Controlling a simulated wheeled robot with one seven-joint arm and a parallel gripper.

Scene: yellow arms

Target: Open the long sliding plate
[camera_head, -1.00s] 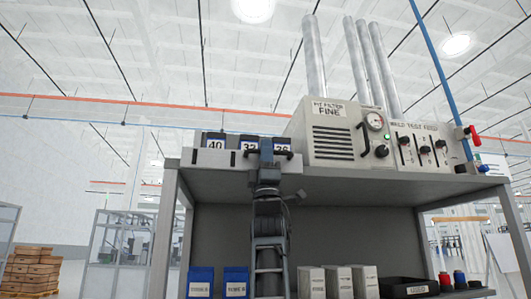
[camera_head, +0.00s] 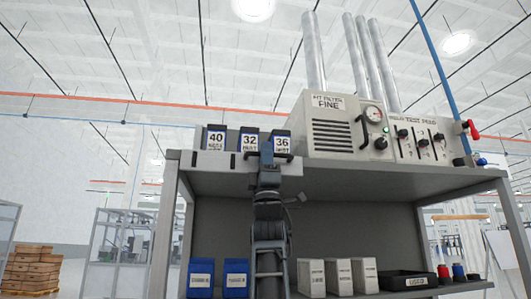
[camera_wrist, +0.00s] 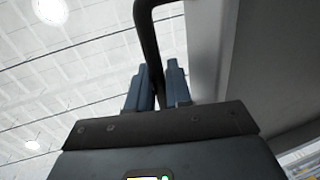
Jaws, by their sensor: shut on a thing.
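The long sliding plate (camera_head: 228,161) is a pale panel with dark slots at the front left of the bench top. Its dark bar handle (camera_head: 284,157) is at the plate's right part. My gripper (camera_head: 267,152) is shut on this handle. In the wrist view the black handle bar (camera_wrist: 149,40) runs down between the two blue-grey fingers of my gripper (camera_wrist: 157,88). My arm hides part of the plate.
A beige filter machine (camera_head: 335,128) with a gauge and knobs stands right of the plate. The lower shelf holds blue packs (camera_head: 236,278), white boxes (camera_head: 338,277) and a black tray (camera_head: 408,281). A bench post (camera_head: 167,225) stands at left. Space left of the bench is open.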

